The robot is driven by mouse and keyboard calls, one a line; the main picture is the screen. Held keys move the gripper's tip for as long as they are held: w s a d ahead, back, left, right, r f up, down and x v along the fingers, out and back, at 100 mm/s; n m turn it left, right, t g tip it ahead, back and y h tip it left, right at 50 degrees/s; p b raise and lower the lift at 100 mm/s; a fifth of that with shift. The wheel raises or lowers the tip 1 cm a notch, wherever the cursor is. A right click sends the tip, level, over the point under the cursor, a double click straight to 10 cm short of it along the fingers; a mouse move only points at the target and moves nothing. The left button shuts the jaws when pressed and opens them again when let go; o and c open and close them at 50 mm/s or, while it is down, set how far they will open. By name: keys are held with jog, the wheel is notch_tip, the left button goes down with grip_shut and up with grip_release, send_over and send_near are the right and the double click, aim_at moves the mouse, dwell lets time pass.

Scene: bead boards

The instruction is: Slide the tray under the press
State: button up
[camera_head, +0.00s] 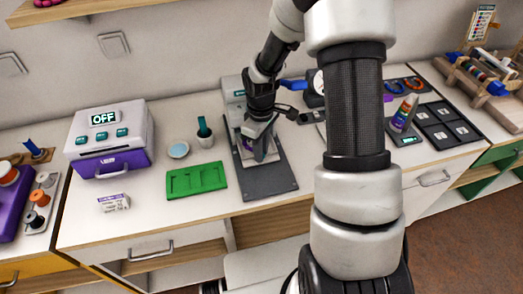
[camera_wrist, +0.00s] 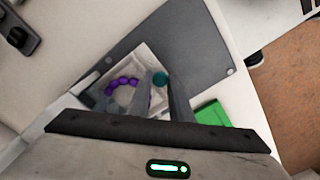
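The white tray (camera_wrist: 149,62) lies on a dark grey base plate (camera_wrist: 190,40) and holds a ring of purple beads (camera_wrist: 121,84). A round teal knob (camera_wrist: 160,78) shows at the tray's near side. My gripper (camera_wrist: 160,82) reaches down there, a finger on each side of the knob with no clear gap, so it looks shut on it. In the head view my gripper (camera_head: 259,152) is over the tray (camera_head: 245,157), partly hiding it. The press (camera_head: 232,91) stands at the back end of the plate (camera_head: 267,183), mostly hidden by my arm.
A box reading OFF (camera_head: 108,138) stands farther left. The front of the plate is bare. Blue and dark items stand to the right.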

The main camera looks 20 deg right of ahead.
jog(key=o, duration=0.4)
jog(key=shift+w, duration=0.25)
jog(key=shift+o, duration=0.2)
notch_tip(320, 180, up, 18)
jog(key=p, duration=0.2)
jog(key=shift+f, duration=0.25)
jog(key=s+r+m+t+p, duration=0.5)
jog(key=s+r+m, duration=0.4)
jog(key=s+r, duration=1.1)
jog(key=shift+a+r+t+p, duration=0.3)
jog(key=shift+r+p, duration=0.15)
jog(key=shift+p, duration=0.4)
